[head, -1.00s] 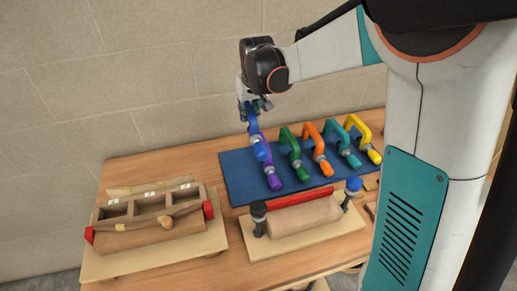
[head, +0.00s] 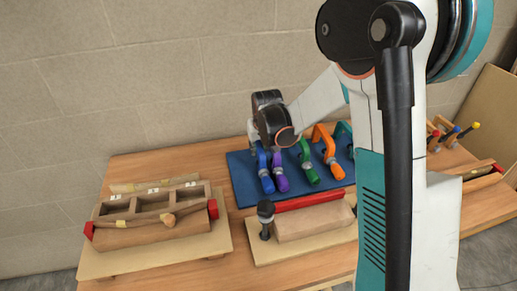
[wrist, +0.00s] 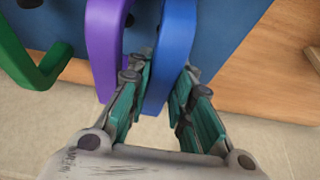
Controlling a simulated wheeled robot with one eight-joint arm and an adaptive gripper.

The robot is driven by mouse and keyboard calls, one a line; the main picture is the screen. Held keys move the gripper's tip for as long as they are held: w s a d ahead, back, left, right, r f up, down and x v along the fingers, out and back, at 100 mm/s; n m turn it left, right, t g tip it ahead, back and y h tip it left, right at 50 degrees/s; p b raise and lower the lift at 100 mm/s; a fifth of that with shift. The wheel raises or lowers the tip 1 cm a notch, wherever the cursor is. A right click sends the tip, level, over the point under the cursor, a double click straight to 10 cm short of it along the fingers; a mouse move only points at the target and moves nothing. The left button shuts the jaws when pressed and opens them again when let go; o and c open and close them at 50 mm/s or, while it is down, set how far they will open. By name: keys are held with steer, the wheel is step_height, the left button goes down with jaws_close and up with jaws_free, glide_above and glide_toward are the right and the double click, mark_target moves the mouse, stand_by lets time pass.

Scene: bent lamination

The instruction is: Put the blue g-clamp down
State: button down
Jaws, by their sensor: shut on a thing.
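The blue g-clamp (head: 265,173) stands at the left end of the row on the dark blue mat (head: 240,180), with its screw end toward the front. My gripper (wrist: 165,95) is shut on its blue frame (wrist: 174,50), which shows between the fingers in the wrist view. In the head view my arm hides the fingertips and the clamp's upper part. The purple g-clamp (head: 280,172) stands close beside it on the right; it also shows in the wrist view (wrist: 105,40), near the left finger.
Green (head: 307,165) and orange (head: 328,150) clamps stand further right on the mat; a teal one is partly hidden by my arm. A wooden form with red ends (head: 150,236) is at the left. A board with a black clamp (head: 265,212) and red bar (head: 308,201) is in front.

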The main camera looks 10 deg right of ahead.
steer(key=c, duration=1.7)
jaws_free()
steer(key=shift+f, duration=0.2)
steer(key=shift+s+r, duration=0.15)
steer(key=shift+r, duration=0.4)
steer(key=p+v, duration=0.3)
steer(key=v, duration=0.9)
steer(key=s+d+r+t, duration=0.1)
steer(key=s+r, duration=0.3)
steer(key=s, duration=0.4)
steer(key=s+r, duration=0.5)
steer(key=s, duration=0.2)
steer(key=s+d+f+t, duration=0.1)
steer(key=s, duration=1.1)
steer(key=shift+s+t, duration=0.4)
